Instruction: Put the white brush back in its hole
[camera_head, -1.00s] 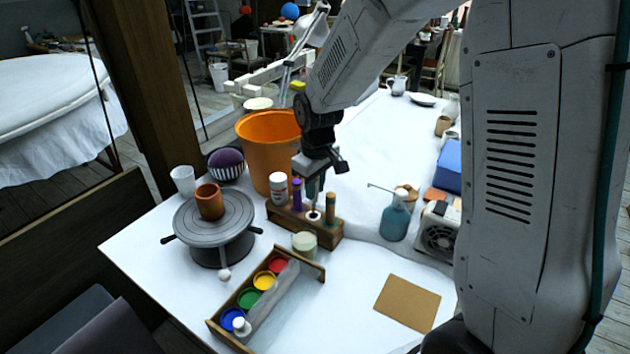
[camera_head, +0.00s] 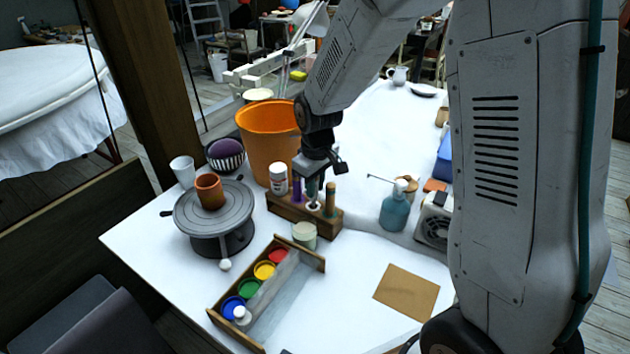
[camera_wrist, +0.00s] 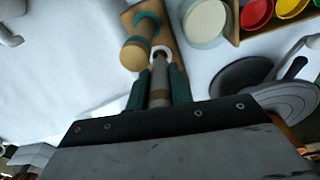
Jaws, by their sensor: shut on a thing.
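The wooden brush holder (camera_head: 326,224) stands on the table in the head view, with its block also in the wrist view (camera_wrist: 185,62). My gripper (camera_head: 313,190) is above it, pointing down. In the wrist view my gripper (camera_wrist: 160,88) has its teal fingers shut on the shaft of the white brush (camera_wrist: 160,75). The brush's white part (camera_head: 313,205) shows at the holder's top, between a purple tool (camera_head: 297,189) and a wooden-handled tool (camera_head: 330,198). How deep the brush sits in its hole is hidden.
A cream jar (camera_head: 304,235) and a paint tray (camera_head: 265,335) are in front. An orange bucket (camera_head: 265,140) is behind, a spray bottle (camera_head: 395,210) to the right. A turntable (camera_head: 190,215) stands left.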

